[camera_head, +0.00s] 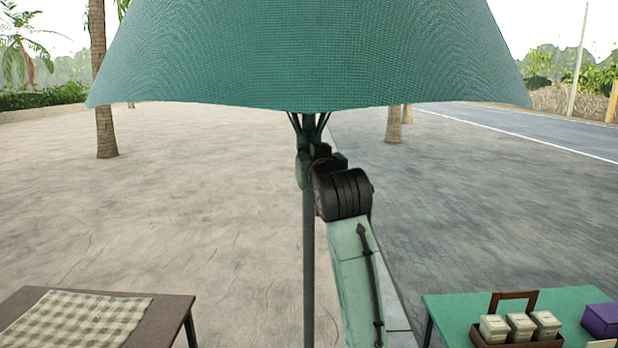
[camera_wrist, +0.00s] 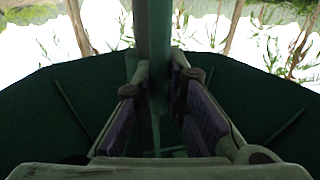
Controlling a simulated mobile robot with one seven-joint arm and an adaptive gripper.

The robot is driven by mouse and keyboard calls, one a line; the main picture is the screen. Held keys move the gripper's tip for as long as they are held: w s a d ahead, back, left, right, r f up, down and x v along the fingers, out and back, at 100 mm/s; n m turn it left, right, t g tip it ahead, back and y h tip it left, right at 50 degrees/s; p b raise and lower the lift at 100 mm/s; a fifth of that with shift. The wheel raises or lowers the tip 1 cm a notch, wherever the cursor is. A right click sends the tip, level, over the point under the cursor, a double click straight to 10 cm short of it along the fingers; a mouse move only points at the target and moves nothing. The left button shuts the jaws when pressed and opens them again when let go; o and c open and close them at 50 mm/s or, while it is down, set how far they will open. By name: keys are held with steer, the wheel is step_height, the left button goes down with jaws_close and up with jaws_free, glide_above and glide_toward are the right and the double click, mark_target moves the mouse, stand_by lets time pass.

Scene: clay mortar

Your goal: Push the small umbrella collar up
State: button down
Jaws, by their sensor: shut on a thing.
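The green umbrella canopy (camera_head: 310,55) spreads across the top of the head view, open, on a dark upright pole (camera_head: 308,250). Thin struts (camera_head: 321,124) run from its underside down to the collar area. My gripper (camera_head: 314,163) is at the pole just below the canopy, by the foot of the struts. In the wrist view, my gripper (camera_wrist: 157,70) has a finger on each side of the pole, shut on the small collar (camera_wrist: 158,95). The fingers and arm hide most of the collar, so its edges are unclear.
A brown table (camera_head: 170,318) with a checked cloth (camera_head: 78,318) stands at lower left. A green table (camera_head: 450,305) at lower right bears a wooden caddy (camera_head: 517,296) of tins and a purple box (camera_head: 601,319). Paved ground between them is clear.

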step_height(320, 180, up, 22)
steer(key=shift+f, duration=0.15)
steer(key=c, duration=1.6)
jaws_free()
steer(key=shift+f, duration=0.1)
steer(key=s+d, duration=0.2)
steer(key=s, duration=0.9)
steer(key=shift+s+d, duration=0.2)
steer(key=shift+s, duration=0.2)
